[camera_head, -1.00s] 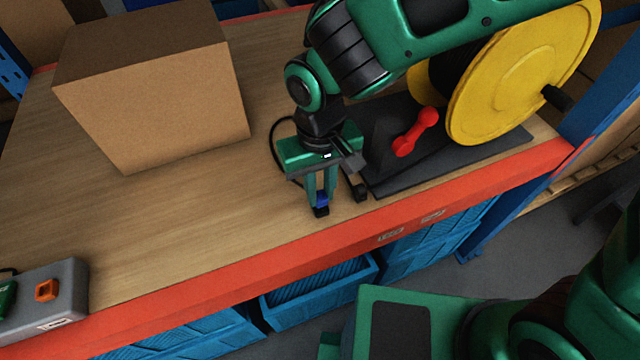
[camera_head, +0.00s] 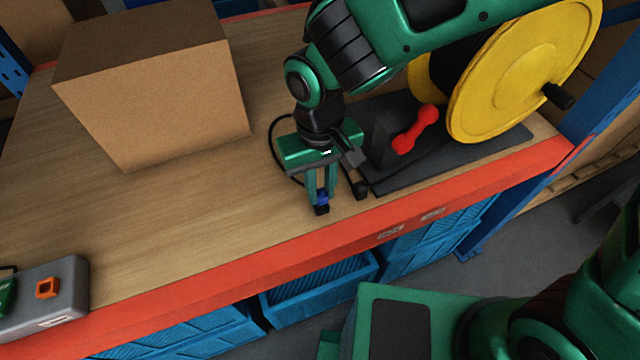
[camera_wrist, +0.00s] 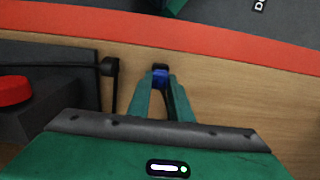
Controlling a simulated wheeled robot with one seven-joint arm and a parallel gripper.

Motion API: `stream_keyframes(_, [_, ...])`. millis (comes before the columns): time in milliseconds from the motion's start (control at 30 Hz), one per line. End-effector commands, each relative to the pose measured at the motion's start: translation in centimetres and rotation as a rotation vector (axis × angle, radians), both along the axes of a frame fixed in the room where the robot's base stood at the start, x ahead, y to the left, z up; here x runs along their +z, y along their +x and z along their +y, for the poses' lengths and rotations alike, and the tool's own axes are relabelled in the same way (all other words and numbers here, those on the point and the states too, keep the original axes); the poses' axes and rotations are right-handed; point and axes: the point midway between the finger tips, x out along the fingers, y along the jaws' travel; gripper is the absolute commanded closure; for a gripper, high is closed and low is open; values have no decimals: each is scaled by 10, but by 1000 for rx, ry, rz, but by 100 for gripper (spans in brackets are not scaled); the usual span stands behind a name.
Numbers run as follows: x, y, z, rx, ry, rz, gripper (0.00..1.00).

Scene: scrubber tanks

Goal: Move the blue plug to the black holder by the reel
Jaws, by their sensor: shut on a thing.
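My gripper (camera_head: 320,207) points down over the wooden bench top, near its red front edge. Its fingers are shut on the small blue plug (camera_head: 322,197). In the wrist view, the plug (camera_wrist: 160,76) sits between the green fingertips, with a dark part at its end. A small black piece (camera_head: 361,190), likely the black holder, stands just right of the gripper, by the dark base of the yellow reel (camera_head: 520,75). In the wrist view, this black piece (camera_wrist: 110,66) is left of the plug and apart from it. Whether the plug touches the bench is unclear.
A red dumbbell-shaped handle (camera_head: 415,130) is on the dark reel base (camera_head: 440,165). A large cardboard box (camera_head: 155,90) stands at the back left. A grey box with an orange socket (camera_head: 47,288) is at the front left. The bench between them is clear.

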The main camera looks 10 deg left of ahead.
Motion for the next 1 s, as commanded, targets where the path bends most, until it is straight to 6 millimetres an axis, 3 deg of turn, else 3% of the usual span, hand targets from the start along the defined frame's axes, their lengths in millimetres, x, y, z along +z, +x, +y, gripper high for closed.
stream_keyframes(767, [-16,0,0,0,-1,1,100])
stream_keyframes(800, [-17,0,0,-1,-1,1,79])
stream_keyframes(867, [-17,0,0,-1,-1,1,65])
stream_keyframes(900, [-17,0,0,-1,-1,1,60])
stream_keyframes(1000, [-16,0,0,-1,0,0,60])
